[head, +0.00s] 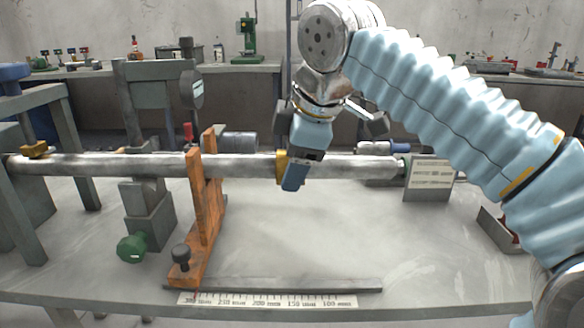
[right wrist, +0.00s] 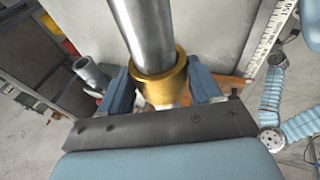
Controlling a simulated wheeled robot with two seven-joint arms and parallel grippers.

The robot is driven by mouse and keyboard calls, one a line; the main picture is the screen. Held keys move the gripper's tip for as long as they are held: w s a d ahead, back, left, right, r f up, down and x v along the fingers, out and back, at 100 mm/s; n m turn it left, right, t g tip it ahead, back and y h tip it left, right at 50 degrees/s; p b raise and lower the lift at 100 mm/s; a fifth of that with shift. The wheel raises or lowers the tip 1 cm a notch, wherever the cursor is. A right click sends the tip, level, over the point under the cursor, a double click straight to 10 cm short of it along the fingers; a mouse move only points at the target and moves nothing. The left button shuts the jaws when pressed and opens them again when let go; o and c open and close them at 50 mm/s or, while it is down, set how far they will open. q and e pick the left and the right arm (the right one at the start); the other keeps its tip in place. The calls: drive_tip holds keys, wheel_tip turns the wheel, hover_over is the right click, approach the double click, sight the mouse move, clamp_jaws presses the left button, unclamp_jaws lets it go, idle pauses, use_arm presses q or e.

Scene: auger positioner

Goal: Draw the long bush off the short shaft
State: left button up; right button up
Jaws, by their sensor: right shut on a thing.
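A long steel shaft (head: 130,164) lies level across the head view, above the bench; I cannot tell whether it is the short shaft. A brass bush (head: 281,169) sits around it right of the orange stand. My right gripper (head: 293,175) comes down from above and is shut on this bush. In the right wrist view the bush (right wrist: 160,88) shows as a brass ring around the shaft (right wrist: 146,35), between my two blue fingers. Part of the bush is hidden by the gripper in the head view. My left gripper is not in view.
An orange stand (head: 201,215) and a grey-green post with a green knob (head: 132,247) stand by the shaft. A labelled grey block (head: 430,176) is at its right end. A ruler (head: 268,300) lies at the front. The bench's middle right is clear.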

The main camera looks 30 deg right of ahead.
sight(372, 158)
idle(0.4)
drive_tip(key=shift+s+d, duration=0.2)
drive_tip(key=shift+d, duration=0.2)
drive_tip(key=shift+c, duration=0.5)
drive_tip(key=shift+s+d, duration=0.25)
drive_tip(key=shift+d, duration=0.15)
drive_tip(key=c, duration=0.5)
drive_tip(key=shift+o, duration=0.2)
drive_tip(key=shift+s+d, duration=0.9)
drive_tip(key=shift+d, duration=0.55)
drive_tip(key=shift+s+d, duration=0.85)
drive_tip(key=shift+d, duration=0.6)
drive_tip(key=shift+s+d, duration=0.9)
drive_tip(key=shift+d, duration=0.55)
drive_tip(key=s+d, duration=0.4)
drive_tip(key=d, duration=0.3)
drive_tip(key=shift+s+d+p, duration=0.3)
drive_tip(key=shift+s+d, duration=0.05)
